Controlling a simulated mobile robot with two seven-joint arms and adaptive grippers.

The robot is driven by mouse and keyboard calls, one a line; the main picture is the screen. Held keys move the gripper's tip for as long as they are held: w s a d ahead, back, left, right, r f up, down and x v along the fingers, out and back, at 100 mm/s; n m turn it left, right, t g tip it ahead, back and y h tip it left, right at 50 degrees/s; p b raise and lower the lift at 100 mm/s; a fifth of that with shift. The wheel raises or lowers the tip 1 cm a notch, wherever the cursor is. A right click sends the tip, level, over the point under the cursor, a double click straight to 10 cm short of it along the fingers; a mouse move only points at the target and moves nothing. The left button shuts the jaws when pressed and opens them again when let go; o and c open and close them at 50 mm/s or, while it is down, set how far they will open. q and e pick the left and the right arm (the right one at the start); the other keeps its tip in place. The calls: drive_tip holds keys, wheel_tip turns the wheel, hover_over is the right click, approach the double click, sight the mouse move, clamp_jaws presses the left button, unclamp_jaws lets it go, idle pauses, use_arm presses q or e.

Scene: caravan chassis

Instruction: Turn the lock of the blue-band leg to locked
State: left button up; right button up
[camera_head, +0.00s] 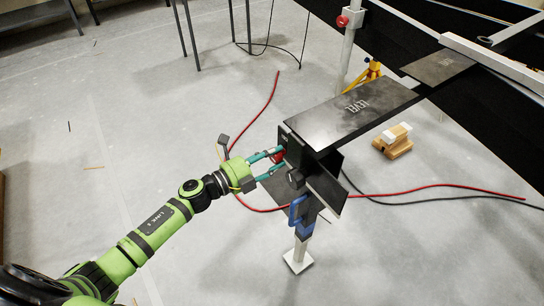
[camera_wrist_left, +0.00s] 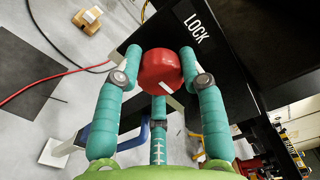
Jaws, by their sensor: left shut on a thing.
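The red lock knob (camera_wrist_left: 160,69) sits on a dark bracket beside a white LOCK label (camera_wrist_left: 196,29) in the left wrist view. My left gripper (camera_head: 274,164) is shut on this knob, with teal fingers on both sides of it. A short pale bar shows at the knob's lower edge. In the head view the knob (camera_head: 278,156) is partly hidden by the fingers. The leg with the blue band (camera_head: 304,228) stands below the bracket, with a blue handle (camera_head: 296,209) and a white foot (camera_head: 297,257) near the floor. My right gripper is out of view.
A dark plate marked LEVEL (camera_head: 350,111) lies above the bracket. Another leg with a red knob (camera_head: 342,21), a yellow stand (camera_head: 369,74) and wooden blocks (camera_head: 394,146) are behind. A red cable (camera_head: 430,188) crosses the floor. The floor at left is mostly clear.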

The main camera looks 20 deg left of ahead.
use_arm(q)
drive_tip(key=shift+w+a, duration=0.2)
drive_tip(key=shift+a, duration=0.15)
drive_tip(key=o, duration=1.1)
drive_tip(key=shift+o, duration=0.2)
drive_tip(key=shift+s+d, duration=0.1)
drive_tip(key=shift+s, duration=0.1)
drive_tip(key=v, duration=1.2)
drive_tip(key=shift+w, duration=0.15)
